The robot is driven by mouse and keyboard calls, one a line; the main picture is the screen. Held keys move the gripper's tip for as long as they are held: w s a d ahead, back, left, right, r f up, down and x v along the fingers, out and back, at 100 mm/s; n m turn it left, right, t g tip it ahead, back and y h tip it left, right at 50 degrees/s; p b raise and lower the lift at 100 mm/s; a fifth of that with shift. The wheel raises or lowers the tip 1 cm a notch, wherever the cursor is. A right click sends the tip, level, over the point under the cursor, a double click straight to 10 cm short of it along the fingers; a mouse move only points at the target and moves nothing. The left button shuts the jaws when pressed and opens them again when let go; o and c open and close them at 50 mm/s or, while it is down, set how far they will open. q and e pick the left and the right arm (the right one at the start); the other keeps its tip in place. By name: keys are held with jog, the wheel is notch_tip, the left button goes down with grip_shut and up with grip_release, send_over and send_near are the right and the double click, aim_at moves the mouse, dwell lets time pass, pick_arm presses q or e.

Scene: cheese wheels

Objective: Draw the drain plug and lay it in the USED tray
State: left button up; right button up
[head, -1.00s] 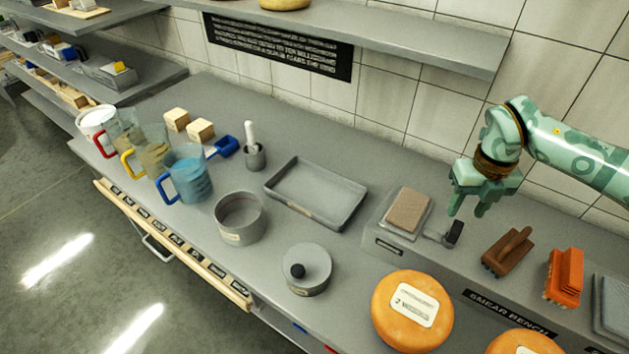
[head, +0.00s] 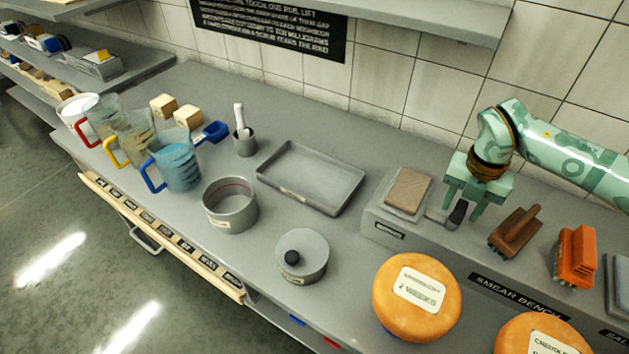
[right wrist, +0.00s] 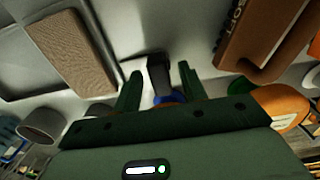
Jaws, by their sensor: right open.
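A black-handled piece, apparently the drain plug (head: 458,213), stands at the end of a short grey part beside the block with the brown pad. In the right wrist view the black piece (right wrist: 159,72) shows between my fingers, with a blue part below it. My right gripper (head: 463,205) is open; its fingers are on either side of the black piece, and contact cannot be told. A shallow grey tray (head: 262,178) with a small unreadable label, perhaps the USED tray, lies empty at mid-bench. My left gripper is not in view.
A brown pad (head: 408,189) lies left of the gripper; a brown brush (head: 515,232) and an orange brush (head: 575,257) lie right. Orange cheese wheels (head: 385,300), a knobbed grey pot (head: 317,265) and an open round pot (head: 230,217) stand in front. Jugs stand at left.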

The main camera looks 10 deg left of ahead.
jog(key=shift+f+p, duration=0.2)
jog(key=shift+p, duration=0.1)
dwell(0.5)
grip_shut()
